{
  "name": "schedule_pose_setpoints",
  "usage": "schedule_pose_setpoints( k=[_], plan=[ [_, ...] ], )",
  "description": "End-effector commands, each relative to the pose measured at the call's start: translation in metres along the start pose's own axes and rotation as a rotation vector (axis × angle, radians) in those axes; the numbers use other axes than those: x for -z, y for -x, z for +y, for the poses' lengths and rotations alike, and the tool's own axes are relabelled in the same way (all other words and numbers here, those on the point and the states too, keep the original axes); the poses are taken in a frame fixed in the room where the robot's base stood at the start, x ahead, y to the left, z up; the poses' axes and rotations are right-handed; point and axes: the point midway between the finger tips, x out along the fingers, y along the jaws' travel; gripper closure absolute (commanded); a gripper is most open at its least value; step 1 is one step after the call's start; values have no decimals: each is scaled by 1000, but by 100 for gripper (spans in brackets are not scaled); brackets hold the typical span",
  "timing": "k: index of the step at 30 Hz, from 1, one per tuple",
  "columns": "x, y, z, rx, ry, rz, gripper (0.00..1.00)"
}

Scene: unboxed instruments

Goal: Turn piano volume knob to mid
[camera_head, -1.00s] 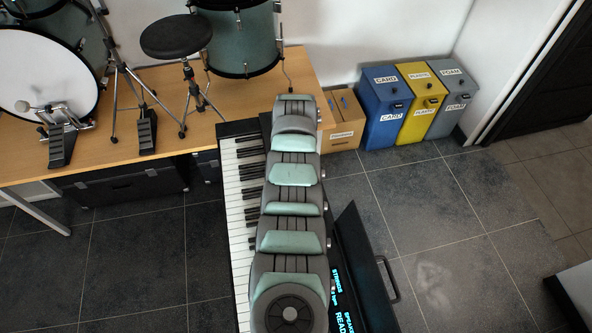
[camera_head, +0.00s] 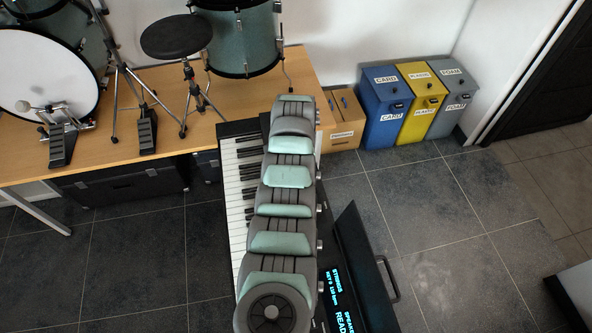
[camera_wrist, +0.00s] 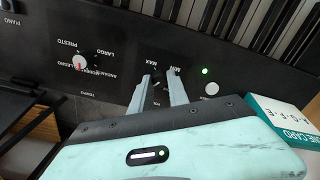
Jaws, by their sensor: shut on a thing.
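The black piano (camera_head: 236,129) stands below the arm in the head view, with its white keys (camera_head: 237,230) showing to the left of the arm. The wrist view shows its control panel (camera_wrist: 106,18). My gripper (camera_wrist: 160,77) is shut on the small volume knob (camera_wrist: 157,86), beside the MAX and MIN marks. The fingers cover most of the knob, so its pointer cannot be read. A tempo knob (camera_wrist: 80,62) sits to the left, with LARGO and PRESTO marks. My gripper is hidden behind my arm in the head view.
A lit green lamp (camera_wrist: 204,71) and a round pale button (camera_wrist: 211,89) are right of the gripper. A teal and white card box (camera_wrist: 285,124) lies at the right. The piano's lit display (camera_head: 338,292) and an open black case (camera_head: 362,268) are beside my arm.

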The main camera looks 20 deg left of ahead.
Motion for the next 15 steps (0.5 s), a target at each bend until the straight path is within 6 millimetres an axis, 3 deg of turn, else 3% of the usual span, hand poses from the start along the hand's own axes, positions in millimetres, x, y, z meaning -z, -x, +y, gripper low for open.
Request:
schedule_pose_setpoints(
  k=[15],
  plan=[
    [0, 0, 0, 0, -103, 0, 100]
  ],
)
